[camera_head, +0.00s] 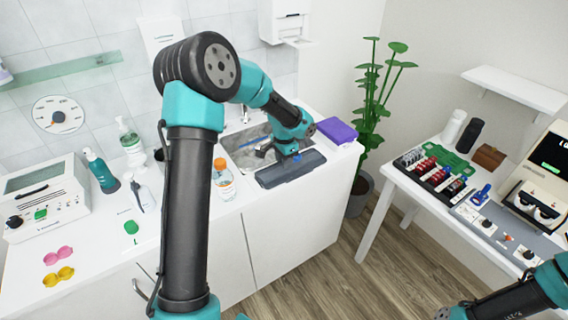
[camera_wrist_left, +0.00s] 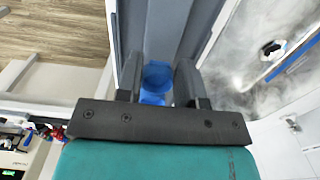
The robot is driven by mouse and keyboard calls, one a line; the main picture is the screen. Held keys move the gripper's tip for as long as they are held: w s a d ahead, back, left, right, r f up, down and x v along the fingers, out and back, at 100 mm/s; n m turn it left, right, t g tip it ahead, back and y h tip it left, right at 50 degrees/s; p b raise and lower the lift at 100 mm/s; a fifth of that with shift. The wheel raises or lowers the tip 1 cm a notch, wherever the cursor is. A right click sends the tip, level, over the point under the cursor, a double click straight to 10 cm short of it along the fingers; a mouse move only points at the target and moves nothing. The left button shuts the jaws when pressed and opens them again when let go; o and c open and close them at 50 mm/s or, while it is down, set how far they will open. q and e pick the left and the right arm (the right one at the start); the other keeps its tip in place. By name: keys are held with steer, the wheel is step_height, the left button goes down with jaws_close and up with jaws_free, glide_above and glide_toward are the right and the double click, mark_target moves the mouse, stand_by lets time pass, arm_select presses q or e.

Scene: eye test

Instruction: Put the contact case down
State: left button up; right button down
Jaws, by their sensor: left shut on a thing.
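My left gripper (camera_head: 291,151) is over the grey slab (camera_head: 302,172) in front of the sink. In the left wrist view, the fingers (camera_wrist_left: 157,72) are shut on a small blue contact case (camera_wrist_left: 156,80). A bit of its blue also shows in the head view (camera_head: 297,157). The case is over or on the grey slab; I cannot tell whether it touches. A pink contact case (camera_head: 58,256) and a yellow contact case (camera_head: 58,275) lie on the counter at the left. My right gripper (camera_head: 443,313) is partly cut off at the bottom edge.
The sink (camera_head: 243,150) lies behind the slab, a purple folded cloth (camera_head: 337,130) right of it. An orange-capped bottle (camera_head: 223,180) stands left of the slab. A white machine (camera_head: 45,198) and pump bottles fill the left counter. A side table (camera_head: 400,186) with instruments stands right.

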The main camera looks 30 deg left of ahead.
arm_select(q)
steer(key=shift+f, duration=0.85)
steer(key=shift+f, duration=0.1)
steer(key=o, duration=0.9)
step_height(320, 180, up, 12)
steer(key=shift+r, duration=0.15)
